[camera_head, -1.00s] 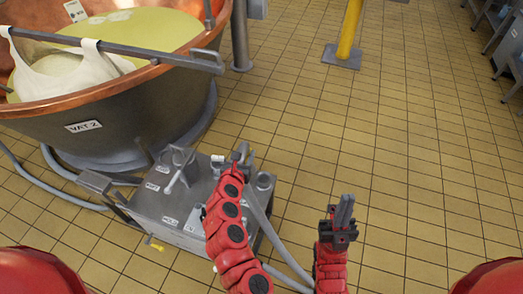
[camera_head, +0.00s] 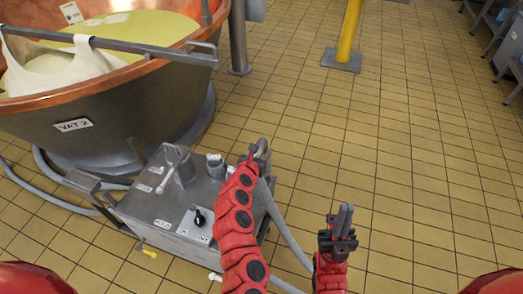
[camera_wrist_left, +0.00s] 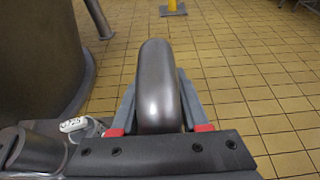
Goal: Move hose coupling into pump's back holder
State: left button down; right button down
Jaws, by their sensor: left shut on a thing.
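My left gripper (camera_head: 258,153) is shut on the grey, curved hose coupling (camera_head: 262,144), above the pump's back right corner. In the left wrist view the coupling (camera_wrist_left: 157,85) stands between the two fingers. A grey hose (camera_head: 287,230) runs down from it to the floor on the right. The pump (camera_head: 150,207) is a grey box with labels and a black knob. A short cylindrical holder (camera_head: 215,164) stands at its back edge, left of the gripper, apart from the coupling. My left arm hides the pump's right side. My right gripper (camera_head: 344,220) looks shut and empty over the floor.
A copper vat (camera_head: 110,110) labelled VAT 2 stands behind the pump at left. An upright cylinder with a lever (camera_head: 184,168) rises from the pump top. A yellow post (camera_head: 348,35) stands further back. The tiled floor (camera_head: 420,170) at right is clear.

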pick_arm(q)
jog(key=shift+f, duration=0.4)
jog(key=shift+f+b, duration=0.1)
jog(key=shift+b, duration=0.2)
jog(key=shift+f+b, duration=1.7)
jog(key=shift+f, duration=0.75)
jog(key=shift+f+b, duration=0.3)
jog(key=shift+f, duration=0.25)
jog(key=shift+c, duration=1.6)
grip_release()
jog(key=shift+f, duration=0.1)
